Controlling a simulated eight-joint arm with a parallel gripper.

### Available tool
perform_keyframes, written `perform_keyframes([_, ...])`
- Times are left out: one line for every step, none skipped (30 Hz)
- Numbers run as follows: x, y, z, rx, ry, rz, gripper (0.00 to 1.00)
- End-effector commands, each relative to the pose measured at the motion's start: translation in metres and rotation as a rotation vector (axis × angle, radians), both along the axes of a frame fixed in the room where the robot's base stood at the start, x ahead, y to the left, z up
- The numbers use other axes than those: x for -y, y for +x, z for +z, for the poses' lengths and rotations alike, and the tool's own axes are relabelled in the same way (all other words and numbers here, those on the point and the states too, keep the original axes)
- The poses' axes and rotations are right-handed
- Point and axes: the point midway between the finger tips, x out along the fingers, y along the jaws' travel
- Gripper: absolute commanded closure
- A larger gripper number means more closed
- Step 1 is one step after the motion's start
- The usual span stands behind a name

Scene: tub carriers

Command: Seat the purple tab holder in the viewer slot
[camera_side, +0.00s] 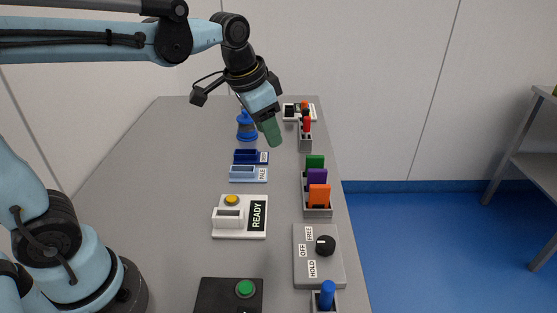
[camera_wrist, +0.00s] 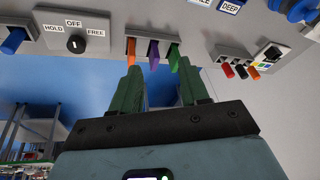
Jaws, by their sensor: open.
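The purple tab holder (camera_side: 317,174) stands upright in a grey rack (camera_side: 306,208), between a green tab (camera_side: 315,161) and an orange tab (camera_side: 318,190). In the wrist view the purple tab holder (camera_wrist: 154,54) shows beyond and between my green fingertips, apart from them. My gripper (camera_side: 272,142) is open and empty, above the table, left of and farther back than the rack; it also shows in the wrist view (camera_wrist: 160,68). A white unit (camera_side: 240,230) with a READY label and yellow button carries a slotted block (camera_side: 228,217); it looks like the viewer, and its slot appears empty.
A HOLD/OFF/FREE knob box (camera_side: 302,272) and a blue tab (camera_side: 327,295) stand in front of the rack. A green-button box (camera_side: 228,298) is at the front. Blue trays (camera_side: 248,174), a blue object (camera_side: 247,130) and a red-tab rack (camera_side: 305,143) stand farther back. The table's left is clear.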

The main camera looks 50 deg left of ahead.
Motion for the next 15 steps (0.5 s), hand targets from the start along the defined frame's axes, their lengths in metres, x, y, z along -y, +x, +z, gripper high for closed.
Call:
perform_keyframes([0.004, 0.012, 0.001, -0.026, 0.011, -0.033, 0.55])
perform_keyframes([0.005, 0.018, 0.001, -0.043, 0.017, -0.054, 0.55])
perform_keyframes([0.008, 0.027, 0.001, -0.065, 0.026, -0.082, 0.55])
perform_keyframes([0.01, 0.032, 0.001, -0.083, 0.032, -0.103, 0.55])
perform_keyframes([0.012, 0.038, 0.0, -0.098, 0.037, -0.123, 0.55])
perform_keyframes([0.014, 0.046, -0.001, -0.121, 0.044, -0.152, 0.55])
perform_keyframes([0.016, 0.052, -0.003, -0.138, 0.05, -0.172, 0.55])
perform_keyframes([0.018, 0.058, -0.004, -0.153, 0.055, -0.194, 0.55])
perform_keyframes([0.021, 0.065, -0.007, -0.176, 0.061, -0.223, 0.55])
perform_keyframes([0.023, 0.07, -0.009, -0.192, 0.066, -0.244, 0.55])
perform_keyframes([0.025, 0.076, -0.012, -0.209, 0.07, -0.265, 0.55])
perform_keyframes([0.028, 0.082, -0.015, -0.229, 0.074, -0.291, 0.55])
perform_keyframes([0.03, 0.086, -0.018, -0.242, 0.078, -0.311, 0.55])
perform_keyframes([0.031, 0.09, -0.02, -0.257, 0.081, -0.328, 0.55])
perform_keyframes([0.033, 0.095, -0.024, -0.273, 0.083, -0.35, 0.55])
